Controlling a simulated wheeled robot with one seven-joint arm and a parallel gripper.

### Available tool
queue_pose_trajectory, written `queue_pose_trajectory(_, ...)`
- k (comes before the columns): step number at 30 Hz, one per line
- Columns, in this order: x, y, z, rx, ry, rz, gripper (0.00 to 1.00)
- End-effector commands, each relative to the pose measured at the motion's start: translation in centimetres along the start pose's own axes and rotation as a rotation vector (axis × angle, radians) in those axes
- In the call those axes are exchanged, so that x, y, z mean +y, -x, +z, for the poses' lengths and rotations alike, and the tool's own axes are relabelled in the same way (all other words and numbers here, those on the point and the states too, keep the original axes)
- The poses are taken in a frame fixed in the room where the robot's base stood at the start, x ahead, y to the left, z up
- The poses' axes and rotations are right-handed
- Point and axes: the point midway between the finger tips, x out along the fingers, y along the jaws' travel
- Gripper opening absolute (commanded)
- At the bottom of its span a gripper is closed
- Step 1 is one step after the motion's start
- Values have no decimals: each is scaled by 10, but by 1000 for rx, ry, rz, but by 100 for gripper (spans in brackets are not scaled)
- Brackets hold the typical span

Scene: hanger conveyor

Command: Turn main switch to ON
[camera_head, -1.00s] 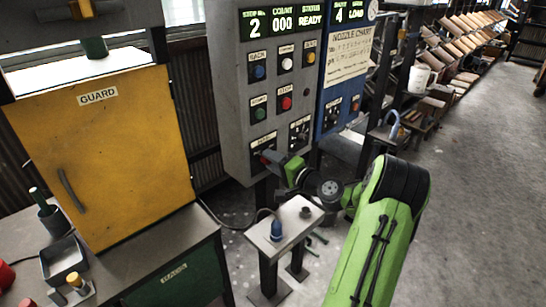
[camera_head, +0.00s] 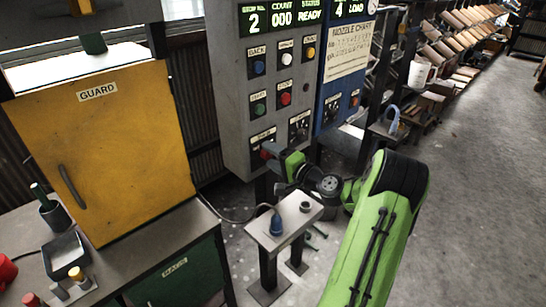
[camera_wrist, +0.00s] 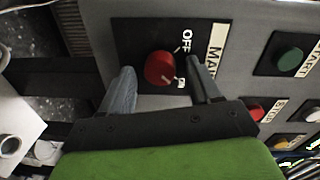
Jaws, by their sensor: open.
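The main switch is a red round knob (camera_wrist: 159,68) on a black plate on the grey control panel. In the wrist view, the word OFF and a pale tick mark show beside it, and a MAIN label (camera_wrist: 216,46) sits at the plate's edge. A small white mark by the knob's lower side is too small to read. My gripper (camera_wrist: 162,72) is open, with one finger on each side of the knob; I cannot tell whether they touch it. In the head view my gripper (camera_head: 268,155) is at the panel's lower left corner and mostly hides the switch.
Green start (camera_wrist: 291,58) and red stop (camera_wrist: 255,109) buttons sit close by on the panel. The yellow guard door (camera_head: 105,150) is to the left. Open floor lies to the right.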

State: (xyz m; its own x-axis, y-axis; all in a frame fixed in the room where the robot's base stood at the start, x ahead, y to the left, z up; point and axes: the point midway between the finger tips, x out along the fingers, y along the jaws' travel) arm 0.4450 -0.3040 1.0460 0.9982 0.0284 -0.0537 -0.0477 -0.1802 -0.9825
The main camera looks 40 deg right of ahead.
Motion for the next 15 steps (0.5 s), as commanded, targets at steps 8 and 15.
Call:
queue_pose_trajectory(8, 1, 17, -1, 3, 0, 3, 63)
queue_pose_trajectory(15, 0, 84, -1, 7, -2, 2, 63)
